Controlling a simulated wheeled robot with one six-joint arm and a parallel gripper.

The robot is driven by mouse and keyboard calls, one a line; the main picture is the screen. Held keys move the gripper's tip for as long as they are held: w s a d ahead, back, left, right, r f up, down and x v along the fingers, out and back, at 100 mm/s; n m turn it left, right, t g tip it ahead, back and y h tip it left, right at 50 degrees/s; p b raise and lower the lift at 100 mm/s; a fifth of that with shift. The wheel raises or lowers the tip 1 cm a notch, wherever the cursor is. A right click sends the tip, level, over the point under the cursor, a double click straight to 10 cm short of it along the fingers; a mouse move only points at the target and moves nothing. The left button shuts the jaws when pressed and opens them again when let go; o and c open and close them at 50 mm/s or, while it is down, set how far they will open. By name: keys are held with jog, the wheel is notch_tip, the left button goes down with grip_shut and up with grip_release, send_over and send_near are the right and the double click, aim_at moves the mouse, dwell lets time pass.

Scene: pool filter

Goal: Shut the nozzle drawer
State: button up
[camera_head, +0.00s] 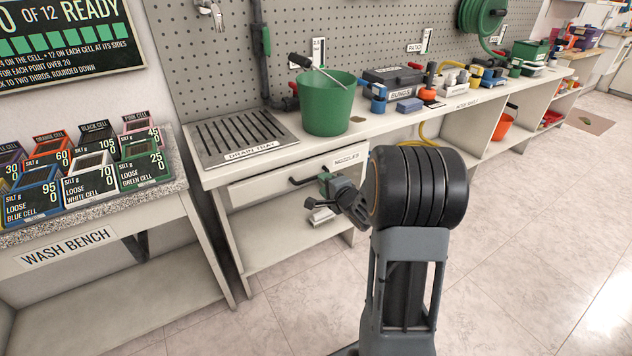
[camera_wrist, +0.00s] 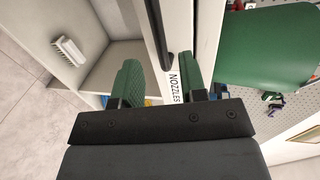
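The nozzle drawer (camera_head: 262,190) is a pale drawer under the bench top, with a black bar handle (camera_head: 303,181) and a NOZZLES label (camera_head: 347,160). Its front also shows in the wrist view, with the handle (camera_wrist: 167,28) and the label (camera_wrist: 174,88). I cannot tell clearly how far the drawer stands out. My gripper (camera_head: 328,186) is at the right end of the handle, in front of the drawer. In the wrist view my gripper (camera_wrist: 162,78) has its green fingers apart, one on each side of the label, with nothing visibly held. Contact with the drawer cannot be told.
A drain tray (camera_head: 240,138) and a green bucket (camera_head: 327,105) stand on the bench top above the drawer. An open shelf (camera_head: 285,235) lies below, with a white brush (camera_wrist: 68,50) on it. The wash bench (camera_head: 110,235) stands left.

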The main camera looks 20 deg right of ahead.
jog(key=shift+b+x, duration=0.75)
jog(key=shift+x, duration=2.35)
grip_shut()
